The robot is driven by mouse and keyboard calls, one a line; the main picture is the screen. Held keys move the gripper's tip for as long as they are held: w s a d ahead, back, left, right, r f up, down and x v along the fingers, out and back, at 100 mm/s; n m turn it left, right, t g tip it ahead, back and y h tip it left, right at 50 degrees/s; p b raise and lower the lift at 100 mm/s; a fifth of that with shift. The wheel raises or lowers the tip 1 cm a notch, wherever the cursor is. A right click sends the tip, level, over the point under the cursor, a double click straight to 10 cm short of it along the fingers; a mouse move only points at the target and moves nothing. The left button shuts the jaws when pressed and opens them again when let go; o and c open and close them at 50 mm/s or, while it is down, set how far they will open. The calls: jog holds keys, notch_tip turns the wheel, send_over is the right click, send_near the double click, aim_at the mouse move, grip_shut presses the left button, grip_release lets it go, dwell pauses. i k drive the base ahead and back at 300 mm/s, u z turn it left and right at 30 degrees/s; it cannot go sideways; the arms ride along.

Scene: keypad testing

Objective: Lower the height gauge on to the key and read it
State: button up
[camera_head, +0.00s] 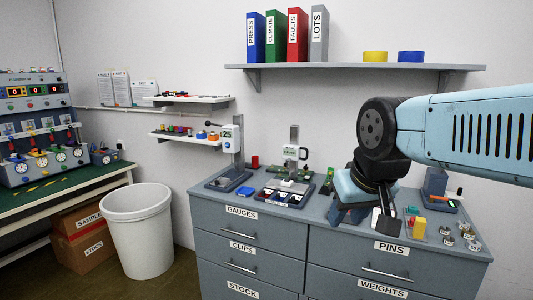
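What looks like the height gauge (293,153) is a white head on a grey upright post, standing toward the back of the grey cabinet top. Below it is a dark tray (284,199) with small light pieces in it. The key itself is too small to pick out, and I cannot tell whether the gauge touches anything. My gripper (383,222) hangs at the end of my light blue arm, over the cabinet's front edge right of the tray and apart from the gauge.
Another stand (231,138) with a white head marked 25 is left of the gauge. A yellow block (418,227) and several small metal weights (467,234) lie right of my gripper. A shelf (350,67) with binders hangs above. A white bin (137,228) stands left.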

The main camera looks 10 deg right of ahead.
aim_at(289, 152)
jog(key=u, duration=0.1)
jog(key=i, duration=1.1)
jog(key=z, duration=0.5)
